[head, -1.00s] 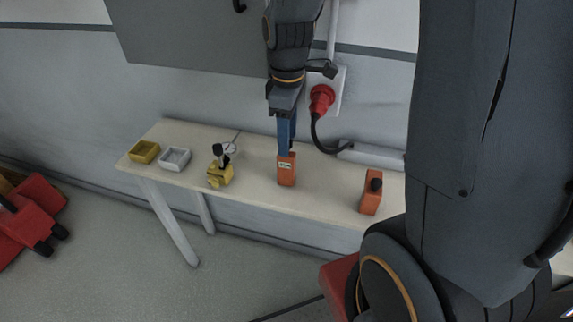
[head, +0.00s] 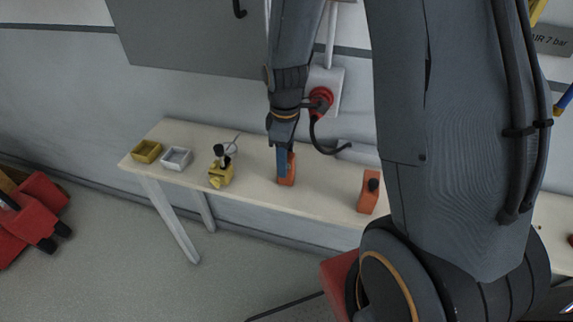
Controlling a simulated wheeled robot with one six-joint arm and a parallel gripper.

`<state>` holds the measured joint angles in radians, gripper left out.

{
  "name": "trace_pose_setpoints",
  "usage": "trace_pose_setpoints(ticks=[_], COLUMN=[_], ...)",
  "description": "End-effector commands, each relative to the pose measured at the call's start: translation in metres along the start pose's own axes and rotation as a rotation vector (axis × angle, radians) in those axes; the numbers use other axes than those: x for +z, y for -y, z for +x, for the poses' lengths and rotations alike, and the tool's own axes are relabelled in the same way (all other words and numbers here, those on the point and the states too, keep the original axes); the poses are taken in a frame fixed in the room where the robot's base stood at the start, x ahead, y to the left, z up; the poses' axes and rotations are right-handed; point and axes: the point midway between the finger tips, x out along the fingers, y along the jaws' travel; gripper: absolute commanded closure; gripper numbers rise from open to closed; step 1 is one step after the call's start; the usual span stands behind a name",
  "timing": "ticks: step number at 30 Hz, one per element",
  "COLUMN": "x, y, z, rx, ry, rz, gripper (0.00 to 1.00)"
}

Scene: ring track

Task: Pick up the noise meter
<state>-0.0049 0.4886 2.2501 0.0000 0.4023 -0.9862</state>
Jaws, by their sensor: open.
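An orange upright device (head: 291,170), which looks like the noise meter, stands on the bench. My gripper (head: 283,175) is open and reaches down over it. A blue finger covers the device's left part and hides its face. The far finger is hidden, so I cannot tell whether the fingers touch it. A second orange device (head: 367,194) with a black round part stands apart to the right. I cannot be sure from the picture which of the two orange devices is the noise meter.
The pale bench (head: 325,200) runs along the wall. A yellow device with a black top (head: 220,175), a white tray (head: 176,158) and a yellow tray (head: 146,151) stand to the left. A red wall plug (head: 320,99) with a black cable is close behind my arm.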

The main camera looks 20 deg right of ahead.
Motion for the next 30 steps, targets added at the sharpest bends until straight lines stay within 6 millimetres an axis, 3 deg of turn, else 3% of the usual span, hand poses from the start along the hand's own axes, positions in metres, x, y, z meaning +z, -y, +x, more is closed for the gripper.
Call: trace_pose_setpoints(ticks=[4, 12, 25, 30], x=[0.0, 0.0, 0.0, -0.002], y=[0.0, 0.0, 0.001, 0.002], z=[0.0, 0.0, -0.003, -0.015], rx=[0.0, 0.0, 0.0, 0.003], ry=[0.0, 0.0, 0.0, -0.002], rz=[0.0, 0.0, 0.0, 0.0], gripper=[0.53, 0.99, 1.0, 1.0])
